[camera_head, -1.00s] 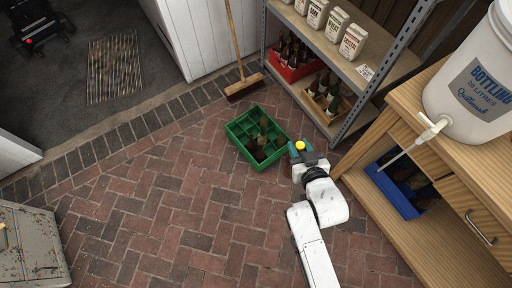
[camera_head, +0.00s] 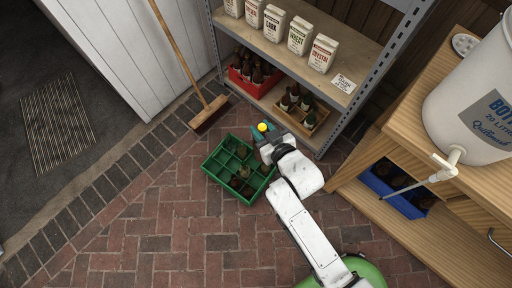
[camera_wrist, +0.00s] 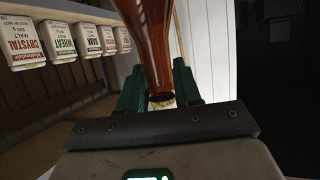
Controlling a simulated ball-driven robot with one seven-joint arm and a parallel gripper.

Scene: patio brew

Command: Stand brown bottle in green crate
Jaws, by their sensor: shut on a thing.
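My gripper (camera_head: 266,135) is shut on a brown bottle by its neck, above the floor just beyond the far right side of the green crate (camera_head: 222,184). The bottle's yellow cap (camera_head: 262,127) faces up between the green fingers; its body is hidden in the head view. In the wrist view the brown bottle (camera_wrist: 155,40) runs away from the cap between the fingers of my gripper (camera_wrist: 160,88). The crate stands on the bricks, divided into compartments. Several dark bottles (camera_head: 237,183) stand in its near right part; compartments at its left and far side look empty.
A metal shelf (camera_head: 300,52) with malt bags stands behind, a red crate (camera_head: 242,76) and a wooden crate (camera_head: 288,116) of bottles on its lower level. A broom (camera_head: 209,115) leans at the back left. A wooden bench (camera_head: 400,228) with a blue crate stands right. Brick floor at left is clear.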

